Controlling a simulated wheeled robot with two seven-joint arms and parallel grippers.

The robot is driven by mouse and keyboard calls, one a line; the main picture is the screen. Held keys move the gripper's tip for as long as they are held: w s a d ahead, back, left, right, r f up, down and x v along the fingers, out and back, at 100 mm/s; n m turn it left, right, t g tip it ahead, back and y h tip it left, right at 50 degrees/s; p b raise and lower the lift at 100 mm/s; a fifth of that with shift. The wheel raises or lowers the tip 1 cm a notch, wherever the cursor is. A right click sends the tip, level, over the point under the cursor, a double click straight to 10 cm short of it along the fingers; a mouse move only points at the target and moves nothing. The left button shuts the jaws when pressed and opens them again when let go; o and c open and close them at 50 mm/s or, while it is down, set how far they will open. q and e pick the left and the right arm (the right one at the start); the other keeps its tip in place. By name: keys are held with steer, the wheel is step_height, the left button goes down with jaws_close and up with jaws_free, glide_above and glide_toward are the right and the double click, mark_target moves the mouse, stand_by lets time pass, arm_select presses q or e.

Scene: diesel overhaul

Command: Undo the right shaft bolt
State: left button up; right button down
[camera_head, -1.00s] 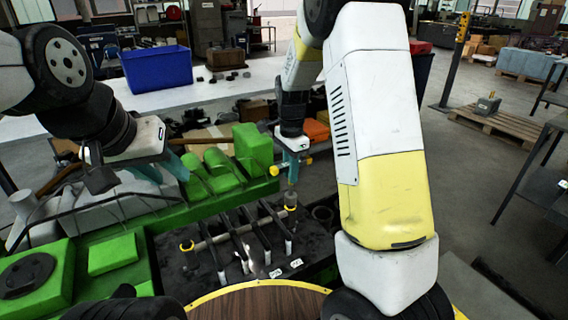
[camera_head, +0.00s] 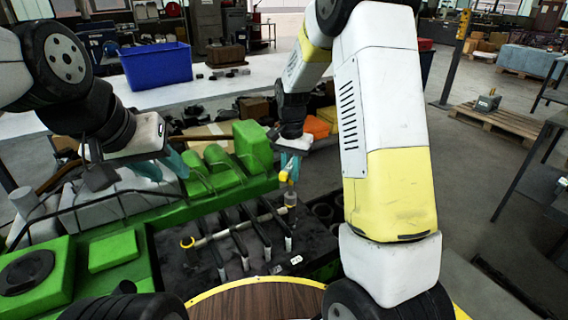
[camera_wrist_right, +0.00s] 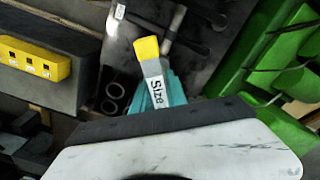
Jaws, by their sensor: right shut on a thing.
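My right gripper (camera_head: 289,163) is shut on a tool with a yellow end (camera_head: 284,176), above the right end of the shaft (camera_head: 240,228). In the right wrist view the tool (camera_wrist_right: 152,72) shows a yellow tip and a grey face marked "Size" between the teal fingers (camera_wrist_right: 160,92). A grey upright cylinder (camera_head: 290,198) stands at the shaft's right end, just below the tool. The right shaft bolt itself is hidden there. A yellow bolt (camera_head: 187,243) shows at the shaft's left end. My left gripper (camera_head: 172,165) is open and empty above the green engine.
The green engine block (camera_head: 210,172) lies left of and behind the shaft. Dark rocker arms with pale tips (camera_head: 265,250) sit along the shaft. A blue bin (camera_head: 156,67) stands on the white bench behind. A round wooden table edge (camera_head: 255,298) is in front.

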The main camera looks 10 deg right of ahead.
steer(key=n, duration=1.3)
steer(key=shift+d+n, duration=0.1)
steer(key=shift+n, duration=0.3)
steer(key=n, duration=0.7)
steer(key=shift+r, duration=0.1)
steer(key=n, duration=0.5)
steer(key=shift+w, duration=0.1)
